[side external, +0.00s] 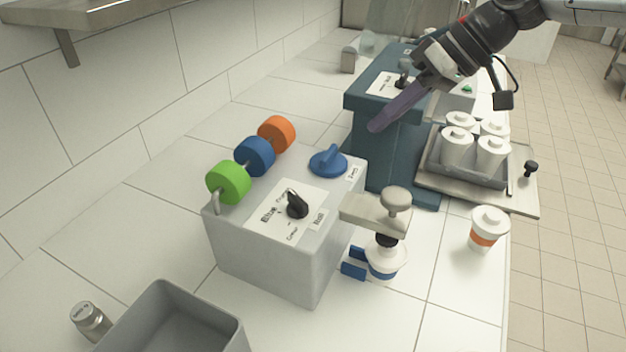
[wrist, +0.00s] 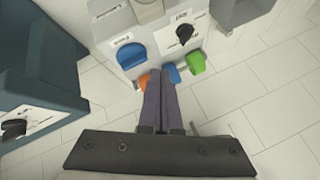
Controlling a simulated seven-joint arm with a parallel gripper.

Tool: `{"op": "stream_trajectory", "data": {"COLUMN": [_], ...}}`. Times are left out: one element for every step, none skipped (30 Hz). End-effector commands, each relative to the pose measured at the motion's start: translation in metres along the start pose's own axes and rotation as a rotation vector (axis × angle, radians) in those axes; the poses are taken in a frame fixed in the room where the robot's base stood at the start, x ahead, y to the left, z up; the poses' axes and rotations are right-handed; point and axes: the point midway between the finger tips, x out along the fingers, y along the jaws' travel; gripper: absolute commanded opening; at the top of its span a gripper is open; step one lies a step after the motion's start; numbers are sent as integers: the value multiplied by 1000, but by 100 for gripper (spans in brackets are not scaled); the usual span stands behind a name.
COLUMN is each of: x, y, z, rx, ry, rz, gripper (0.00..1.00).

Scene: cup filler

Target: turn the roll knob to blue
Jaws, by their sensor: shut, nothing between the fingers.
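The black roll knob (side external: 297,205) sits on a white label plate on top of the grey machine (side external: 265,258). "Blue" is printed at the left of the plate and "Roll" on a tag at its right. I cannot tell for certain which mark the knob points at. The knob also shows in the wrist view (wrist: 184,33), beyond my fingertips to the right. My gripper (side external: 376,126) has its long purple-grey fingers shut and empty. It hangs above and behind the grey machine, to the knob's upper right, apart from it. The fingers also show in the wrist view (wrist: 160,75).
A dark teal machine (side external: 375,150), a cup tray (side external: 525,202) and a grey bin (side external: 165,315) stand nearby.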

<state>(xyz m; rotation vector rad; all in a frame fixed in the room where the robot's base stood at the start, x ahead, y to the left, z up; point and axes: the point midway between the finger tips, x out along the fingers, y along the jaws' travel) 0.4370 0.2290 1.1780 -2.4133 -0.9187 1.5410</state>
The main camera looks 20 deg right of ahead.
Motion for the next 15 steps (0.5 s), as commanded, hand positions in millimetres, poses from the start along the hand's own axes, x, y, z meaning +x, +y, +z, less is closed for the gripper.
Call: {"op": "stream_trajectory", "data": {"x": [12,18,23,26,29,31,34,36,41,46,50,58,64,69,78], "y": [0,1,0,0,0,-1,-2,-1,-1,-2,-2,-1,-1,-1,-2], "z": [2,4,6,7,8,8,8,9,9,10,10,11,11,11,12], "rx": [1,2,2,2,2,0,-1,-1,-1,-1,-1,0,1,1,1], "ry": [-23,-35,-45,-51,-56,-57,-57,-57,-58,-59,-60,-60,-60,-59,-60], "rz": [-3,-5,-7,-7,-8,-10,-10,-9,-9,-9,-9,-9,-9,-9,-9], "gripper": [0,0,0,0,0,0,0,0,0,0,0,0,0,0,0]}}
